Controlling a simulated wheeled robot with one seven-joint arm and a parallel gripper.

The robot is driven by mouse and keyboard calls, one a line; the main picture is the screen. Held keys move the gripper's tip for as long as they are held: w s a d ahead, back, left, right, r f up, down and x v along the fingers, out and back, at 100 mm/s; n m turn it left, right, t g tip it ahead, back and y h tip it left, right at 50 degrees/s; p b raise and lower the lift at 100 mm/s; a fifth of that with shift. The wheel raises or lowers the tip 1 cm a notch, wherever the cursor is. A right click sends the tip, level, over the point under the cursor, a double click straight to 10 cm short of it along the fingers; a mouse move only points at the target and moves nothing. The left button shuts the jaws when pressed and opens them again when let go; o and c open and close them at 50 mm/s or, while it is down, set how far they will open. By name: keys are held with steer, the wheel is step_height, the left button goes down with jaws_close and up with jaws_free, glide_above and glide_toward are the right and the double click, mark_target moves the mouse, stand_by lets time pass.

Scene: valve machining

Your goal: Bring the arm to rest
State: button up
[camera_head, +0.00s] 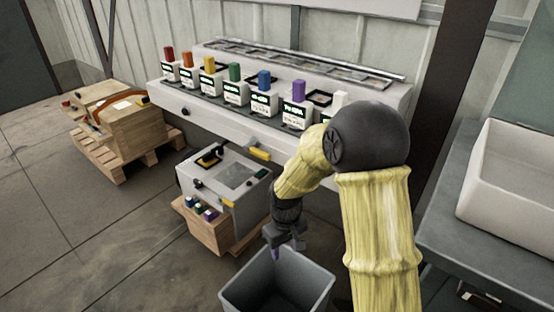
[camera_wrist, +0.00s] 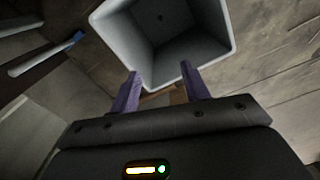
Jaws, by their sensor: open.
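My arm is covered in a yellow sleeve and bends down from the right in the head view. My gripper (camera_head: 284,247) hangs just above the rim of a grey open bin (camera_head: 253,292). In the wrist view my gripper (camera_wrist: 163,92) shows two purple fingers spread apart with nothing between them. The bin (camera_wrist: 112,48) lies beyond the fingertips there, and the part of its inside that shows looks empty apart from a small dark spot on the bottom.
A white bench (camera_head: 395,95) holds a row of labelled boxes with coloured tops. Wooden crates (camera_head: 135,128) stand at left. A grey table (camera_head: 450,195) with a white tub (camera_head: 515,215) is at right. Floor at left is clear.

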steer(key=s+d+r+m+t, duration=0.3)
steer(key=s+d+r+m, duration=0.5)
steer(key=s+d, duration=0.45)
step_height(320, 180, up, 37)
steer(key=n+p, duration=0.1)
steer(key=p, duration=3.5)
steer(key=shift+w+d+r, duration=0.15)
steer(key=shift+w+d, duration=0.05)
steer(key=shift+d, duration=0.15)
steer(key=shift+c, duration=1.1)
steer(key=shift+a, duration=0.15)
